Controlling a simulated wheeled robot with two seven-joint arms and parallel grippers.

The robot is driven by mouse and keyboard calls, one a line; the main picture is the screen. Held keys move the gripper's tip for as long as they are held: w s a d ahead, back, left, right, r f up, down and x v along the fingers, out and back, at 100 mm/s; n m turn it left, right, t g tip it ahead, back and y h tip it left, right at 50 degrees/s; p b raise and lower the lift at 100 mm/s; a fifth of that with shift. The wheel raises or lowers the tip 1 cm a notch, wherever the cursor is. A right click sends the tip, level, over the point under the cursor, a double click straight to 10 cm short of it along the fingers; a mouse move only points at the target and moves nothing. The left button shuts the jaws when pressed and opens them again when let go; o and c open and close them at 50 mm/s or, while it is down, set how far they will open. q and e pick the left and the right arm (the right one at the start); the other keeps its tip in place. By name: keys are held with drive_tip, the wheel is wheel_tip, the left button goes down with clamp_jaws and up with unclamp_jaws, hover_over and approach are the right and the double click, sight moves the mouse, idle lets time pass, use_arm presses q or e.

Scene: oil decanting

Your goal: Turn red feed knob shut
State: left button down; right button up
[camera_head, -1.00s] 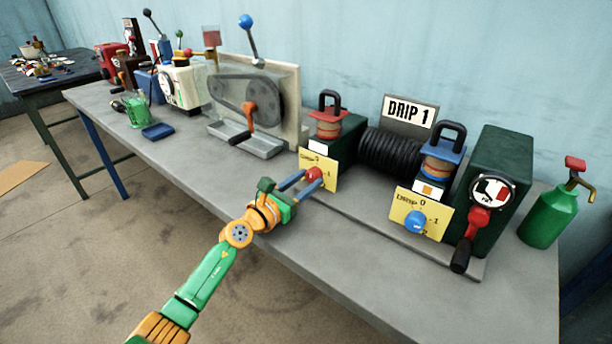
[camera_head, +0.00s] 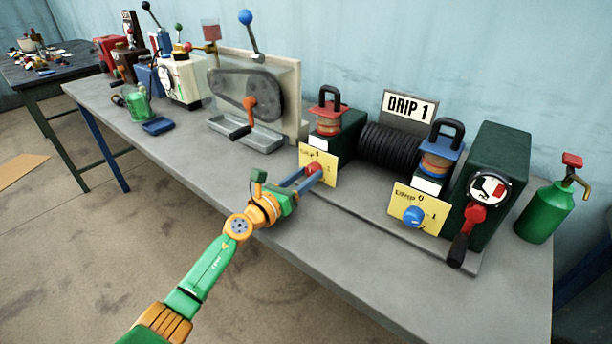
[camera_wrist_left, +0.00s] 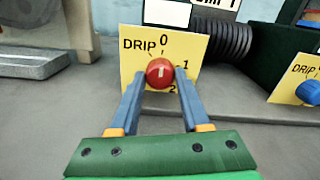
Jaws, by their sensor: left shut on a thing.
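The red feed knob (camera_wrist_left: 160,73) sits on a yellow DRIP plate (camera_wrist_left: 193,48) marked 0, 1 and 2. A pale line on the knob stands about upright, toward the 0. My left gripper (camera_wrist_left: 159,76) has its two blue fingers on either side of the knob and is shut on it. In the head view the left gripper (camera_head: 306,174) reaches the red knob (camera_head: 313,168) from the front left, and the fingers partly hide it. My right gripper is not in view.
A blue knob (camera_head: 413,215) on a second yellow plate sits to the right. Beyond it are a dark green box with a gauge (camera_head: 488,189) and a green oil can (camera_head: 545,213). A crank machine (camera_head: 248,98) stands left. The bench front (camera_head: 345,240) is clear.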

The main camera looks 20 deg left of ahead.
use_arm(q)
drive_tip(key=shift+f, duration=0.1)
drive_tip(key=c, duration=0.7)
unclamp_jaws()
drive_tip(key=shift+o, duration=0.2)
drive_tip(key=p+v, duration=0.1)
drive_tip(key=v, duration=0.6)
drive_tip(key=shift+p, duration=0.35)
